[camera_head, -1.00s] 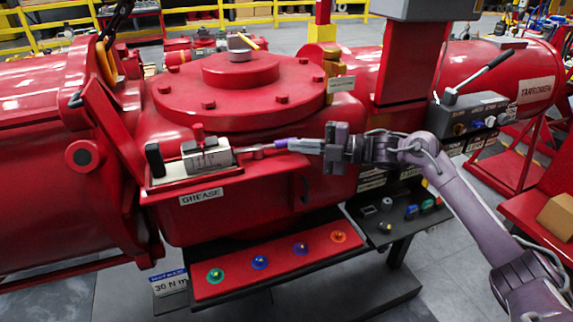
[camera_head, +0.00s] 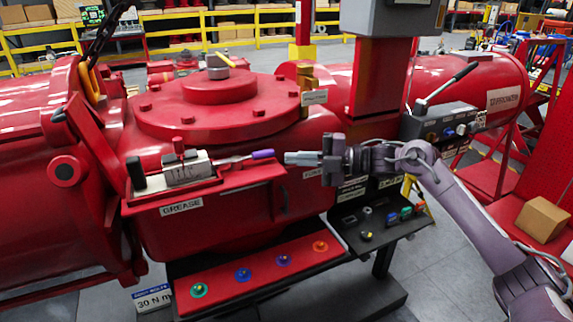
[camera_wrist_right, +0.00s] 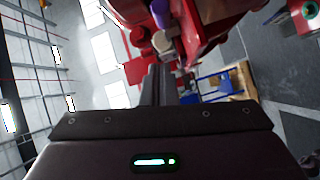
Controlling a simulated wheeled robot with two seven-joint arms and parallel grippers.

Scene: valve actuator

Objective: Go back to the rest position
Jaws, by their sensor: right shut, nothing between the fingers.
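My right gripper (camera_head: 290,158) is in front of the red valve actuator (camera_head: 215,215), pointing left, shut and empty. A purple-tipped handle (camera_head: 262,154) of the grease unit (camera_head: 187,168) lies just left of the fingertips, with a small gap between. The grease unit sits on a red shelf above the GREASE label (camera_head: 181,207). In the right wrist view my shut fingers (camera_wrist_right: 157,75) reach up toward red machinery, with a purple tip (camera_wrist_right: 160,12) beyond them. My left gripper is not in view.
A red panel with coloured knobs (camera_head: 262,268) lies below the actuator. A dark control tray (camera_head: 375,225) stands below my right wrist. A lever box (camera_head: 440,120) is behind the forearm. A cardboard box (camera_head: 541,219) sits at right. Grey floor is open at the lower right.

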